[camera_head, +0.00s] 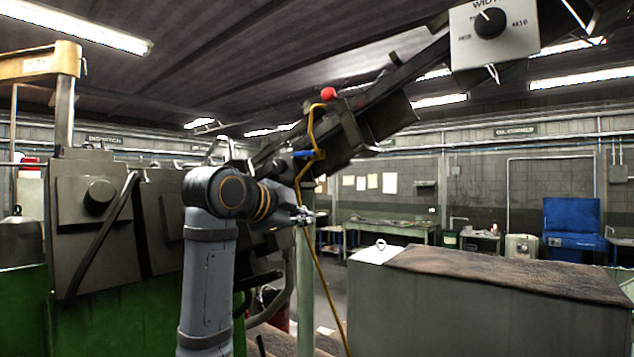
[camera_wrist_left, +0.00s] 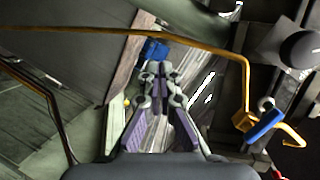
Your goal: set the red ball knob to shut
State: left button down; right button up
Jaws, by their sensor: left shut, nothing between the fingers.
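The red ball knob (camera_head: 328,93) is at the upper middle of the head view, on the upper edge of a dark sloping chute (camera_head: 345,125), beside the top bend of a yellow pipe (camera_head: 310,130). My left gripper (camera_head: 306,217) is below the knob and well apart from it, in front of a pale green post. Its fingers are together and empty in the wrist view (camera_wrist_left: 158,70). A small red patch at the bottom right edge of the wrist view may be the knob; most of it is cut off. My right gripper is not in view.
A blue valve handle (camera_head: 304,154) sits on the yellow pipe, between knob and gripper; it also shows in the wrist view (camera_wrist_left: 265,127). A white dial box (camera_head: 494,36) hangs upper right. A grey bin (camera_head: 470,300) stands right, a green machine (camera_head: 25,305) left.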

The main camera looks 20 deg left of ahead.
pick_arm(q)
jog(key=s+r+m+t+h, duration=0.1)
jog(key=s+r+m, duration=0.1)
jog(key=s+r, duration=0.45)
jog(key=s+r+m+t, duration=0.1)
jog(key=s+r+m, duration=0.15)
jog(key=r, duration=0.65)
jog(key=m+t+h, duration=0.1)
jog(key=m, duration=0.1)
send_near(327, 94)
jog(key=p+x, duration=0.6)
jog(key=p, duration=0.2)
jog(key=shift+w+r, duration=0.1)
jog(key=shift+w, duration=0.1)
jog(key=shift+w+d+p, duration=0.15)
jog(key=shift+w+p, duration=0.05)
jog(key=shift+p, duration=0.1)
